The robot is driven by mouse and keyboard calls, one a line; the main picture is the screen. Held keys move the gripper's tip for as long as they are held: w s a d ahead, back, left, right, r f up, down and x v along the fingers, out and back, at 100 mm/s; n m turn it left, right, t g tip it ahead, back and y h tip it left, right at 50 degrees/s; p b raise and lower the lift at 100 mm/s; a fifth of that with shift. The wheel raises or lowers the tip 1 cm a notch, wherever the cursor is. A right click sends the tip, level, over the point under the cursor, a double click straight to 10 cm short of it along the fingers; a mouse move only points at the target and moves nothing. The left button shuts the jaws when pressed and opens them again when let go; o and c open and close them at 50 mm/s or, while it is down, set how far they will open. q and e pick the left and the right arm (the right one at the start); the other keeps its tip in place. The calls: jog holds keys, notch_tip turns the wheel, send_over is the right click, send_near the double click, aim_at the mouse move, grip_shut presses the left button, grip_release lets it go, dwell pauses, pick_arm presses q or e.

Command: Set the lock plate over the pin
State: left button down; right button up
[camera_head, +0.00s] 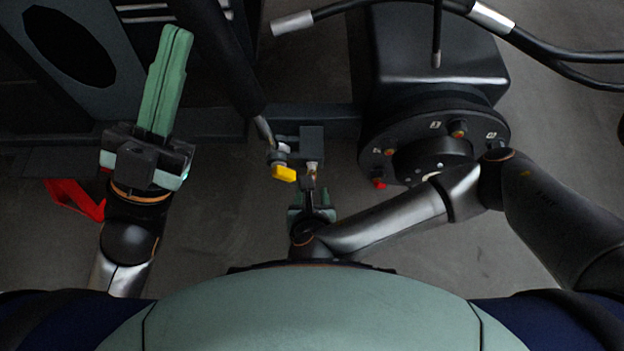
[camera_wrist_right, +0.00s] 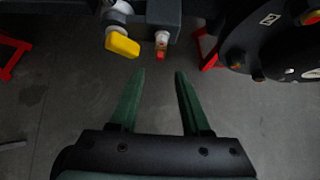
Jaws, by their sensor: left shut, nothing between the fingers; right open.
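A yellow tab (camera_head: 284,173), which may be the lock plate, sits at the lower left of a grey bracket block (camera_head: 312,141) on the chassis. It also shows in the right wrist view (camera_wrist_right: 122,43) beside a round metal fitting. A short pale stub with a red tip (camera_wrist_right: 161,45), possibly the pin, points down from the block to its right. My right gripper (camera_wrist_right: 160,74) is open and empty, its fingertips below the stub and apart from it. In the head view my right gripper (camera_head: 311,196) is partly hidden by its own arm. My left gripper (camera_head: 180,34) is shut and empty, far left.
A dark round housing with knobs (camera_head: 436,140) stands right of the bracket. A thick black rod (camera_head: 231,60) slants down to the bracket from above. Black hoses (camera_head: 540,45) cross the upper right. A red stand (camera_head: 72,198) is at left. Grey floor lies open below.

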pick_arm(q)
notch_tip(320, 180, down, 12)
jog(key=d+b, duration=0.1)
jog(key=b, duration=0.9)
jog(key=shift+w+d+g, duration=0.15)
jog(key=shift+w+g, duration=0.05)
jog(key=shift+g, duration=0.2)
pick_arm(e)
jog(key=x, duration=0.9)
jog(key=shift+w+f, duration=0.2)
jog(key=shift+f, duration=0.05)
pick_arm(q)
jog(key=shift+r, duration=0.15)
jog(key=shift+n, duration=0.3)
pick_arm(e)
grip_shut()
